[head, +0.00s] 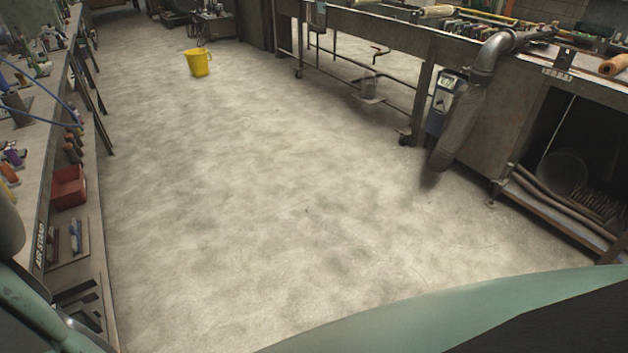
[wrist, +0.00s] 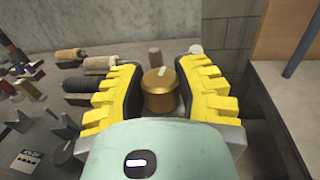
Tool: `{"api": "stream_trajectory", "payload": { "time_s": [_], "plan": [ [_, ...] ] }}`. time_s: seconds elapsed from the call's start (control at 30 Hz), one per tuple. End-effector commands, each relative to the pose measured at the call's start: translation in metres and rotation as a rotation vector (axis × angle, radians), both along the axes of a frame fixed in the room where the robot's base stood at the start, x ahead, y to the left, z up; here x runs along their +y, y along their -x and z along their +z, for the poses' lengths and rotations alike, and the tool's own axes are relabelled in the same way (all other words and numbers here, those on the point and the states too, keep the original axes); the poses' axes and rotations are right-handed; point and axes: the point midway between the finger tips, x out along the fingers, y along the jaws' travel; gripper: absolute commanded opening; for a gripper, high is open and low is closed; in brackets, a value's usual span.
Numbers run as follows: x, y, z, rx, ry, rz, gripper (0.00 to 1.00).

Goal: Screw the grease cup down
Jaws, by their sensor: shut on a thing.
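The grease cup (wrist: 160,91) is a brass-coloured round cap with a pale mark on its top. In the wrist view it sits between the two yellow ribbed fingers of my gripper (wrist: 160,98). The fingers are shut on its sides. The lower part of the cup and whatever it is mounted on are hidden behind my gripper's pale green body. The head view does not show the cup or the gripper; it looks over the floor.
In the wrist view, several spools (wrist: 73,57) and small tools lie on the bench at left, and a grey wall stands behind. In the head view, a yellow bucket (head: 198,63) stands on open floor, a red bin (head: 69,187) is at left, and a grey workbench (head: 480,110) at right.

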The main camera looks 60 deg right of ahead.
Motion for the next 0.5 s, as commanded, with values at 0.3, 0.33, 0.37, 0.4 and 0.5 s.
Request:
{"api": "stream_trajectory", "payload": {
  "time_s": [0.3, 0.33, 0.37, 0.4, 0.5],
  "plan": [
    [0.0046, 0.0075, -0.006, 0.018, 0.008, -0.06, 0.0],
    [0.005, 0.0082, -0.006, 0.019, 0.008, -0.066, 0.0],
    [0.0051, 0.0081, -0.0052, 0.02, 0.006, -0.075, 0.0],
    [0.0051, 0.008, -0.0046, 0.021, 0.004, -0.086, 0.0],
    [0.0052, 0.0079, -0.0025, 0.018, 0.0, -0.113, 0.0]
  ]
}}
